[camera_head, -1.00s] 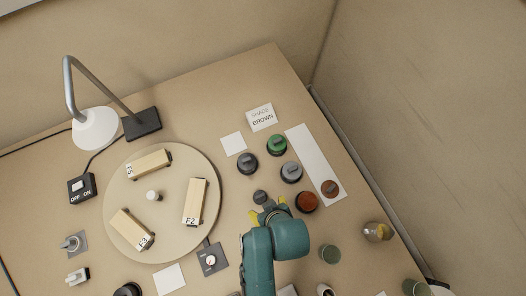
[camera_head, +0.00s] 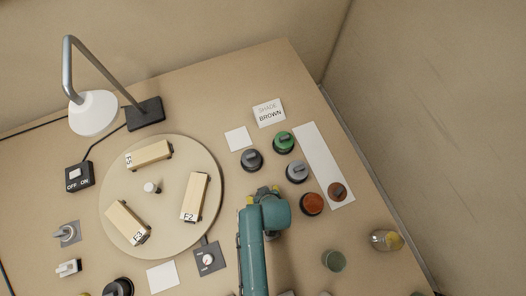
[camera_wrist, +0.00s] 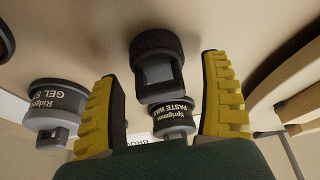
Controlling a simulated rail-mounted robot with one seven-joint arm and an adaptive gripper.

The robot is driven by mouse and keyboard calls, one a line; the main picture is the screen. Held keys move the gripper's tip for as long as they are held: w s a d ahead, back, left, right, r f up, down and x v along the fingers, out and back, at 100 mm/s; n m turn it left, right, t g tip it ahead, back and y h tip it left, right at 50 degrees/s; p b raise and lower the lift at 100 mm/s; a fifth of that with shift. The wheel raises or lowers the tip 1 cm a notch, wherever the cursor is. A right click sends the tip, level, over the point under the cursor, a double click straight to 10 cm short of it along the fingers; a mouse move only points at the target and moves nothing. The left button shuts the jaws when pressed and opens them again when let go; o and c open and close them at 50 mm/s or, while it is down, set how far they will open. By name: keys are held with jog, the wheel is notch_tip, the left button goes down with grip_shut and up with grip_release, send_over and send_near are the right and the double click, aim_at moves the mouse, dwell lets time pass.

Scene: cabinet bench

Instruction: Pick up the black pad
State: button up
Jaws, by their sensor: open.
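In the wrist view the black pad (camera_wrist: 160,47), a round dark block with a grey loop-like handle, appears ahead of my gripper (camera_wrist: 164,85). My two yellow fingers are open, and the pad's handle shows between them in the picture. I see no contact, and the depth between fingers and pad is hard to tell.
A paste wax tin (camera_wrist: 172,117) stands beyond the pad, with a gel tin (camera_wrist: 55,105) to the left. Dark (camera_head: 252,160), green (camera_head: 284,142), grey (camera_head: 297,172) and brown (camera_head: 312,203) lidded items stand nearby. The turntable (camera_head: 160,235) holds wooden blocks.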

jog(key=c, duration=1.2)
jog(key=shift+r, duration=0.1)
notch_tip(320, 180, up, 10)
jog(key=p, duration=0.2)
jog(key=shift+p, duration=0.4)
jog(key=o, duration=0.5)
jog(key=shift+c, duration=0.2)
jog(key=c, duration=0.5)
